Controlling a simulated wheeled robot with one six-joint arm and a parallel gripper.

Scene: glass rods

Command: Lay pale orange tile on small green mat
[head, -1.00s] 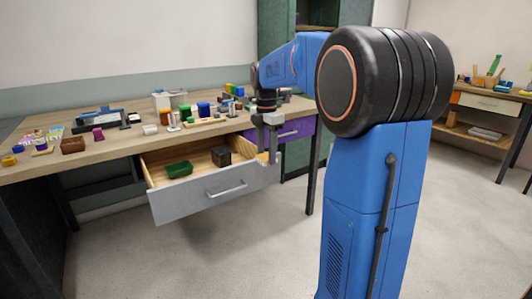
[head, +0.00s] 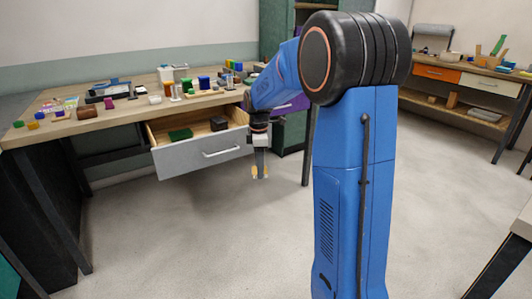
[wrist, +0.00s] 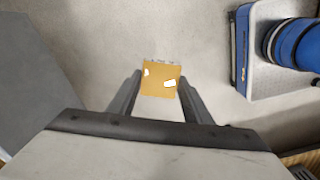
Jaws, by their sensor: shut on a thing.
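My gripper (head: 260,174) hangs in the air in front of the open drawer, fingers pointing down above the floor. It is shut on the pale orange tile (wrist: 160,80), which shows between the two fingertips in the wrist view, with bright glare spots on its face. In the head view the tile is only a tiny yellowish patch at the fingertips. I cannot make out the small green mat for certain in any view.
The open drawer (head: 190,158) holds a green block (head: 180,134) and a dark box (head: 218,123). The wooden workbench (head: 110,118) above it carries many small objects. A second bench (head: 462,83) stands at the back right. The floor (head: 200,240) in front is clear.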

